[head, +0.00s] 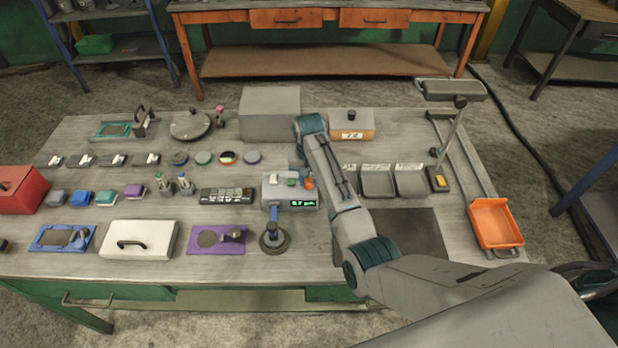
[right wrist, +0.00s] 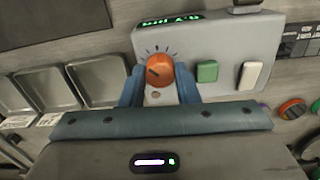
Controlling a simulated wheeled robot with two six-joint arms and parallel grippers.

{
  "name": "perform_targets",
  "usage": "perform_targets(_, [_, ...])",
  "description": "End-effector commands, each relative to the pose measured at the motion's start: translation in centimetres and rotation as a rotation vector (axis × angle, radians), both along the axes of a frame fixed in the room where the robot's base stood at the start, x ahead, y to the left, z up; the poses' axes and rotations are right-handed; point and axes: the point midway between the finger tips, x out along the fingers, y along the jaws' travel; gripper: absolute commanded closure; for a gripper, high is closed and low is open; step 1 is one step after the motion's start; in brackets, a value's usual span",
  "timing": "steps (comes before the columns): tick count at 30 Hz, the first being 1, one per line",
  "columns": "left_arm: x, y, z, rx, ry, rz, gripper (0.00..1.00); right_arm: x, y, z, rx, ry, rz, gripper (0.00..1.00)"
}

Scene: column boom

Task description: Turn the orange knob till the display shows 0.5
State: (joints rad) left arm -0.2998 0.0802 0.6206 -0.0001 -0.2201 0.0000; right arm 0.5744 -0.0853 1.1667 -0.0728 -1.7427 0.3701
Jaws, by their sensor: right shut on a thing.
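The orange knob (right wrist: 159,70) sits on a light grey instrument box (right wrist: 225,45), and the knob (head: 309,183) also shows in the head view. My right gripper (right wrist: 160,82) has its blue fingers on either side of the knob and is shut on it. A dark pointer line shows on the knob, with tick marks around it. The box's display (head: 303,203) has lit green characters that seem to read 0.7; it appears turned over in the right wrist view (right wrist: 170,20). My left gripper is not in view.
Beside the knob are a green button (right wrist: 207,72) and a white button (right wrist: 249,75). Grey trays (head: 377,182) lie right of the box, and a black keypad (head: 227,195) lies left. A large grey block (head: 270,113) stands behind.

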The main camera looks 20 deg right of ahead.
Motion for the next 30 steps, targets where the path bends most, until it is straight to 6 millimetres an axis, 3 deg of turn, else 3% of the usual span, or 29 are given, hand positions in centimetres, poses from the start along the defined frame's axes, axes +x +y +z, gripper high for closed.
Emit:
perform_targets(18, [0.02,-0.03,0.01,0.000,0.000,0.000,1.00,0.08,0.01,0.13,0.001,-0.002,0.566,0.94])
perform_targets(30, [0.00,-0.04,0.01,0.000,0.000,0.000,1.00,0.09,0.01,0.14,0.000,-0.003,0.791,0.94])
